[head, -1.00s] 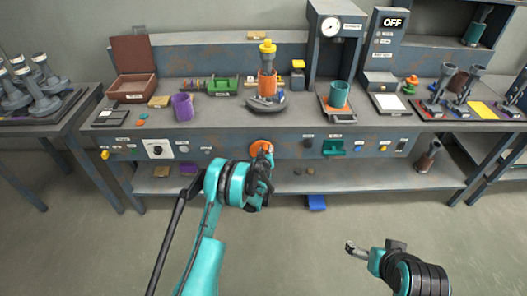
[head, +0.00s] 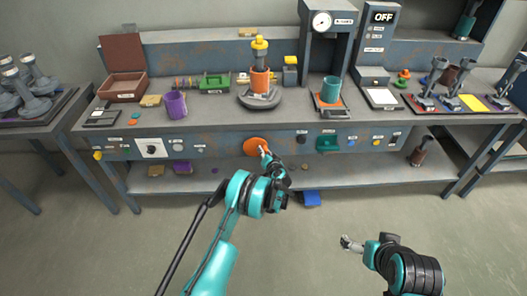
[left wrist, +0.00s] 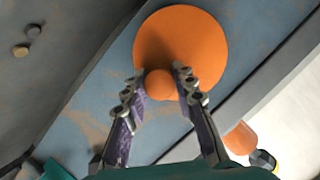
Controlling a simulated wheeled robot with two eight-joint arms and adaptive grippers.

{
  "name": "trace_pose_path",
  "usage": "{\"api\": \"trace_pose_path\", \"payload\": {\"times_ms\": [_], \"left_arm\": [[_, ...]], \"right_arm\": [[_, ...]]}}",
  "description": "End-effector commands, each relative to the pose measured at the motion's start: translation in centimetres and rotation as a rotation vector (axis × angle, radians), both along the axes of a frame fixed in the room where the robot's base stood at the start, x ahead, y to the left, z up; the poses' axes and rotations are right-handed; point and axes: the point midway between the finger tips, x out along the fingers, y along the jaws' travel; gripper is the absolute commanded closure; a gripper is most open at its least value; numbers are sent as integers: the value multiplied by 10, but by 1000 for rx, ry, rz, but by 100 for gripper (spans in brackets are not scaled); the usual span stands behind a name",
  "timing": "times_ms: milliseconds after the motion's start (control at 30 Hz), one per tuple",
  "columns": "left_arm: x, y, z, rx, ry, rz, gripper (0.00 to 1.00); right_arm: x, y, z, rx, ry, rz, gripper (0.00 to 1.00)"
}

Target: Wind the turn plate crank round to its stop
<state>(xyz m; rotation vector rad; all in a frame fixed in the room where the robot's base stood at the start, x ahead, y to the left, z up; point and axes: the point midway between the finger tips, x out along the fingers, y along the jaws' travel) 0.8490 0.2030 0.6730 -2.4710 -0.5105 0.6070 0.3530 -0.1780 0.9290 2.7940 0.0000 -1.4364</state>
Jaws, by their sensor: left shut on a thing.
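The turn plate crank is an orange disc (head: 256,146) on the bench's front panel. In the left wrist view the disc (left wrist: 198,42) carries a small round orange knob (left wrist: 160,84) near its edge. My left gripper (head: 265,153) is at the disc's lower right in the head view. Its two fingers (left wrist: 158,76) are shut on the knob, one on each side. The dark round turn plate (head: 260,101) is on the bench above the crank, with an orange shell (head: 260,81) upright on it and a yellow-topped piece in the shell. My right gripper (head: 351,243) hangs away from the bench; its finger gap is unclear.
A purple cup (head: 176,105) and a green block (head: 214,83) are left of the plate. A gauge press (head: 322,45) with a teal cup (head: 331,90) stands right. A green part (head: 327,143) is right of the crank on the panel.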

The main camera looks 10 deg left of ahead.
Motion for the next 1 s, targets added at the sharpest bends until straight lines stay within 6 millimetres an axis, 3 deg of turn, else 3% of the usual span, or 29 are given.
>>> {"api": "trace_pose_path", "payload": {"times_ms": [333,900,933,1000], "left_arm": [[0,-2,-8,144,43,0,100],[0,-2,-9,173,52,-1,100],[0,-2,-9,172,52,0,71],[0,-1,-9,172,52,-1,53]], "right_arm": [[0,0,0,0,0,0,6],[0,0,0,0,0,0,6],[0,0,0,0,0,0,6],[0,0,0,0,0,0,6]]}}
